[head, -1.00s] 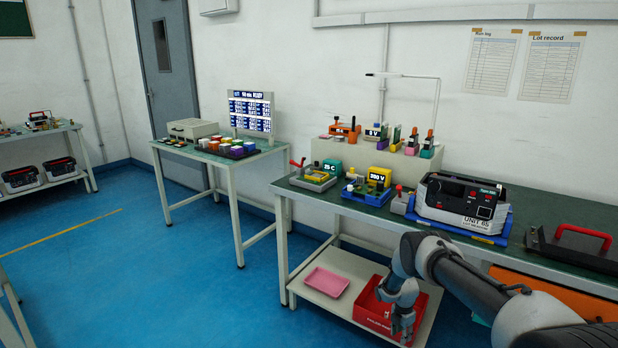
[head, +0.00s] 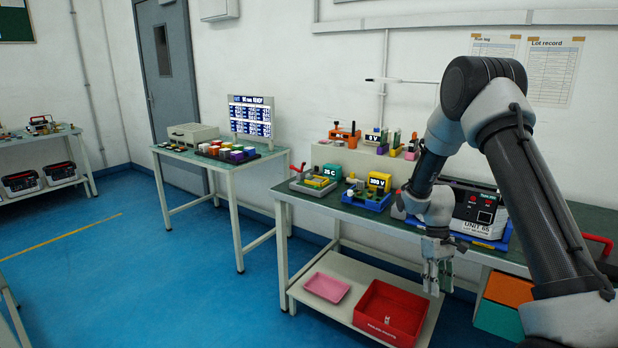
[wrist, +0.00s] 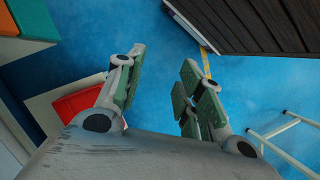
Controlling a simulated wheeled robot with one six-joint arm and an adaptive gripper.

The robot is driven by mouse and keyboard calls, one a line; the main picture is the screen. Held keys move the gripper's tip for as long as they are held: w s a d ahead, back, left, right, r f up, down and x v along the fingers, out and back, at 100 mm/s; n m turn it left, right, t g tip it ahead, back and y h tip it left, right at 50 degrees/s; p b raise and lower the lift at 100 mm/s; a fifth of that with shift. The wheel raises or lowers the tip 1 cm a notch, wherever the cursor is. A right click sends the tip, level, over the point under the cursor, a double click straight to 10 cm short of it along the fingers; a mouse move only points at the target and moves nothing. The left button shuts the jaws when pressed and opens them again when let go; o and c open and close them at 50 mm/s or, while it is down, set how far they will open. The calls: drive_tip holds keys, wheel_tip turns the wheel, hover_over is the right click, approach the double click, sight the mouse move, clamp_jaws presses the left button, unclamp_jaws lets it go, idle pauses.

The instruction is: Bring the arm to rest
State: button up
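My gripper (head: 437,283) hangs fingers-down in front of the bench's right part, in the head view just right of the red bin. My arm arches up and over from the lower right. In the wrist view the two green-padded fingers of my gripper (wrist: 155,92) stand apart, with only blue floor between them. Nothing is held.
The bench (head: 472,252) carries the Unit 65 tester (head: 480,212), partly hidden by my arm. Floor at left (head: 190,270) is clear.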

drive_tip(key=s+r+m+t, duration=0.2)
drive_tip(key=s+r+t, duration=0.2)
drive_tip(key=s+r, duration=0.9)
drive_tip(key=s+r+m+t, duration=0.2)
drive_tip(key=s+r+t, duration=0.2)
drive_tip(key=s+r, duration=0.9)
wheel_tip(320, 180, up, 7)
drive_tip(key=shift+s+r+m+y, duration=0.1)
drive_tip(key=shift+s+m+y, duration=0.05)
drive_tip(key=shift+m+y, duration=0.15)
